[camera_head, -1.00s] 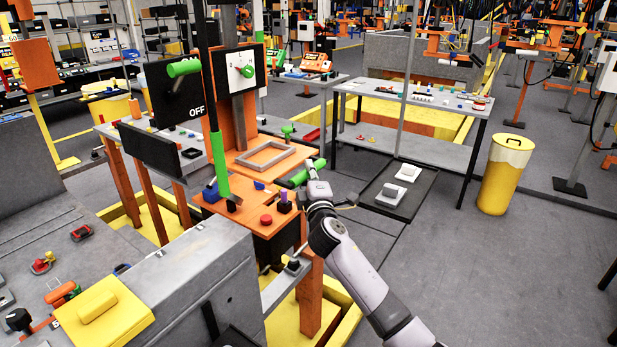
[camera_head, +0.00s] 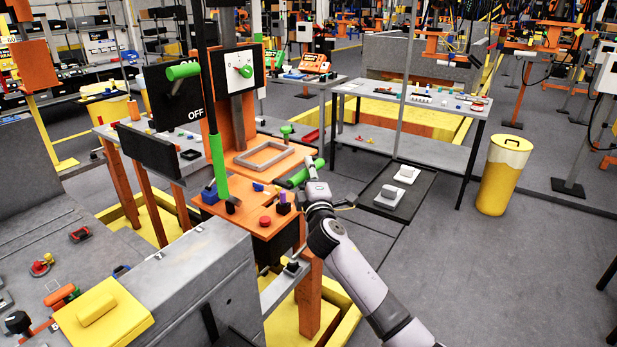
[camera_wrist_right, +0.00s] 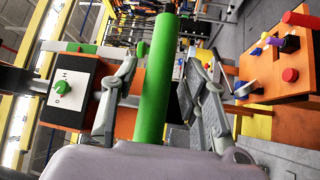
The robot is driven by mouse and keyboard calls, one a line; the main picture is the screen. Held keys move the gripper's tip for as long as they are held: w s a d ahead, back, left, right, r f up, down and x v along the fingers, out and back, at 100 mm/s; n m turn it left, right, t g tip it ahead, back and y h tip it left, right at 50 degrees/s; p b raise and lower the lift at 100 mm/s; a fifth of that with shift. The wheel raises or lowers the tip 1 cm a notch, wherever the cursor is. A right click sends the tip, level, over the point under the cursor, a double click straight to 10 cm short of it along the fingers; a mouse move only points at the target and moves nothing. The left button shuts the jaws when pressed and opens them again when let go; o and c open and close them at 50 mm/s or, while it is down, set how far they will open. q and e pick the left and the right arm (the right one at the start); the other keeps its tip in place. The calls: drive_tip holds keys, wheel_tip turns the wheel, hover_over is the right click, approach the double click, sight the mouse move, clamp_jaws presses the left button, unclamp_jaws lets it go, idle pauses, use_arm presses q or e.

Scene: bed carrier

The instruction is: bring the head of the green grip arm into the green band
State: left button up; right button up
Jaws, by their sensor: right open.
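A green grip bar (camera_head: 306,173) sticks out beside the orange stand, right at my right gripper (camera_head: 316,188). In the right wrist view this green bar (camera_wrist_right: 157,75) stands lengthwise between the two fingers of my right gripper (camera_wrist_right: 163,85). The fingers are open, one on each side, and a gap shows beside the bar. The arm behind the bar is mostly hidden. A white panel with a green knob (camera_head: 246,71) stands above the stand; its knob (camera_wrist_right: 62,88) also shows in the wrist view. I cannot make out a green band clearly. My left gripper is not in view.
A second green handle (camera_head: 184,68) is by the OFF panel, and a green-sleeved pole (camera_head: 217,165) rises in front. An orange shelf holds a red button (camera_head: 265,221). A grey cabinet (camera_head: 205,275) stands front left. Floor right of my arm is clear.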

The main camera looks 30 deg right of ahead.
drive_tip(key=v, duration=1.2)
drive_tip(key=shift+w, duration=0.1)
wheel_tip(320, 180, down, 20)
drive_tip(key=a+m+g+y, duration=0.1)
drive_tip(key=g+y, duration=0.2)
drive_tip(key=g, duration=0.1)
drive_tip(key=s+a+f+m+g+y, duration=0.15)
drive_tip(key=s+f, duration=0.35)
drive_tip(key=f, duration=0.7)
drive_tip(key=s+a+f+m+g, duration=0.1)
drive_tip(key=s+a+f+g, duration=0.3)
drive_tip(key=f, duration=0.7)
drive_tip(key=s+a+f+m+g+y, duration=0.1)
drive_tip(key=s+a+f+m+g, duration=0.1)
drive_tip(key=s+f, duration=0.6)
drive_tip(key=s+a+f+m+g+y, duration=0.1)
drive_tip(key=s+f, duration=0.7)
drive_tip(key=s, duration=1.1)
drive_tip(key=s+a+f+m+g+y, duration=0.1)
drive_tip(key=s+a+f+m+g, duration=0.2)
drive_tip(key=s+f, duration=0.5)
drive_tip(key=s+a+g, duration=0.1)
drive_tip(key=s+a, duration=0.1)
drive_tip(key=s, duration=0.4)
drive_tip(key=shift+f, duration=0.25)
